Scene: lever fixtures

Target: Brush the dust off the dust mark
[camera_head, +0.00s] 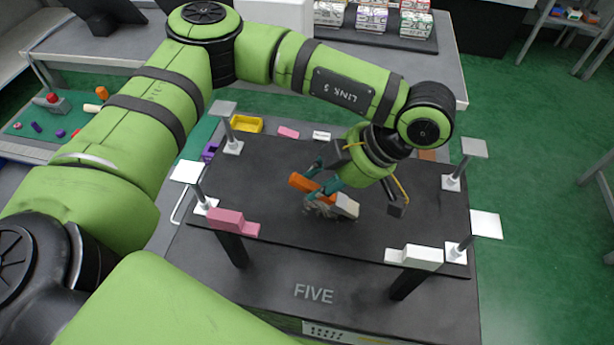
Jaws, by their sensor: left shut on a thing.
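My left gripper (323,179) reaches down over the middle of the black raised board (270,165), its teal fingers shut on a brush (300,181). The brush has an orange handle to the left of the fingers and a pale grey head to their right, low over the board. The dust mark (322,211) is a patchy grey smudge on the board, just below and left of the brush head. Part of it is hidden by the brush and fingers. I cannot tell whether the head touches the board. My right gripper is not in view.
Posts with white square tops (485,223) stand at the board's corners. A pink block (234,223) and a white block (414,257) sit on its front edge. A yellow bin (247,124) lies behind. The board's right part is mostly clear.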

